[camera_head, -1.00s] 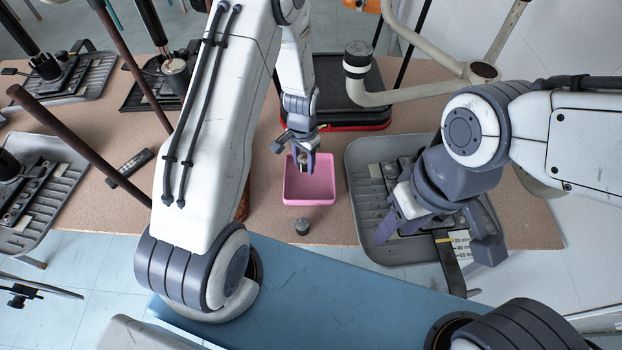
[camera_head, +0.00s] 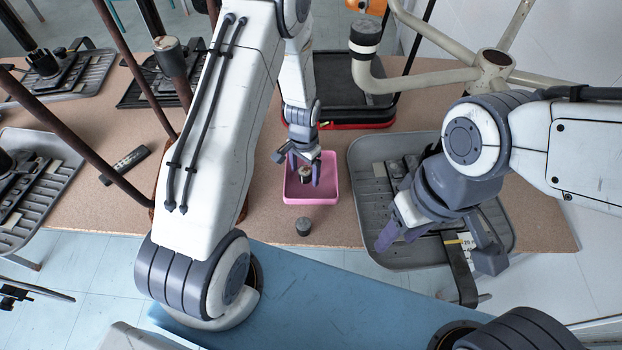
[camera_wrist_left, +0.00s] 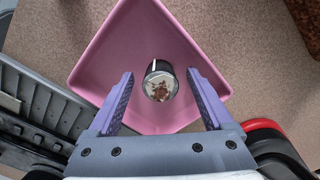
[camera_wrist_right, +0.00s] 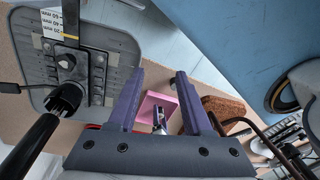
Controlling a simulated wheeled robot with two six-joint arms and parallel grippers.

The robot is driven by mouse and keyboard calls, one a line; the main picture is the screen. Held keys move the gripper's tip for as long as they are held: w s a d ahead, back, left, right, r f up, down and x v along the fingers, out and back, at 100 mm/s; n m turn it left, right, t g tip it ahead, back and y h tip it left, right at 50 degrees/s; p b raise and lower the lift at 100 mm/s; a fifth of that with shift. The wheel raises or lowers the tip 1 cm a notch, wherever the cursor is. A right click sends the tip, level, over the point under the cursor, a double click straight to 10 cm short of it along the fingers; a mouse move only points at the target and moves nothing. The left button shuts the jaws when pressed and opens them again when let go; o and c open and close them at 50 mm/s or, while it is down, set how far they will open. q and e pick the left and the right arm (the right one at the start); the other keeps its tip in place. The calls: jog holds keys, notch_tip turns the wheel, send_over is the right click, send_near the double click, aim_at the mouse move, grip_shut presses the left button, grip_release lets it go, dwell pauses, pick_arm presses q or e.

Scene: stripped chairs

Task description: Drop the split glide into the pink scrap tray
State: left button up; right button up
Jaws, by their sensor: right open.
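The pink scrap tray (camera_head: 330,192) sits on the brown table, and its rim also shows in the left wrist view (camera_wrist_left: 98,62). My left gripper (camera_head: 304,180) is low over the tray with its fingers apart. The split glide (camera_wrist_left: 160,82), a dark round cap with a pale, brown-flecked face, lies between the open fingers with a gap on each side. It is within the tray's outline; whether it rests on the floor cannot be told. My right gripper (camera_head: 436,248) is open and empty over the grey chair seat at right.
A small dark round piece (camera_head: 303,226) stands on the table in front of the tray. Grey ribbed seats, one at right (camera_head: 372,165), and dark rods surround the area. A black tray with red edge (camera_head: 345,75) lies behind. A bent beige frame (camera_head: 420,76) rises at the back right.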

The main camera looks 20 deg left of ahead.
pick_arm(q)
notch_tip(320, 180, up, 9)
jog(key=shift+r+b, duration=0.15)
jog(key=shift+b, duration=0.4)
jog(key=shift+r, duration=0.6)
jog(key=shift+r, duration=0.1)
jog(key=s+d+r+n+t, duration=0.1)
jog(key=s+r+n+t, duration=0.25)
jog(key=s+r, duration=0.55)
jog(key=s+d+r+m+g, duration=0.1)
jog(key=s+d+r+m, duration=0.1)
jog(key=s+d, duration=0.4)
jog(key=s+d+r+m+g+h, duration=0.1)
jog(key=s+d+r+m+g, duration=0.1)
jog(key=s+d, duration=0.5)
jog(key=s+r+m, duration=0.1)
jog(key=m, duration=0.1)
jog(key=shift+s+m, duration=0.35)
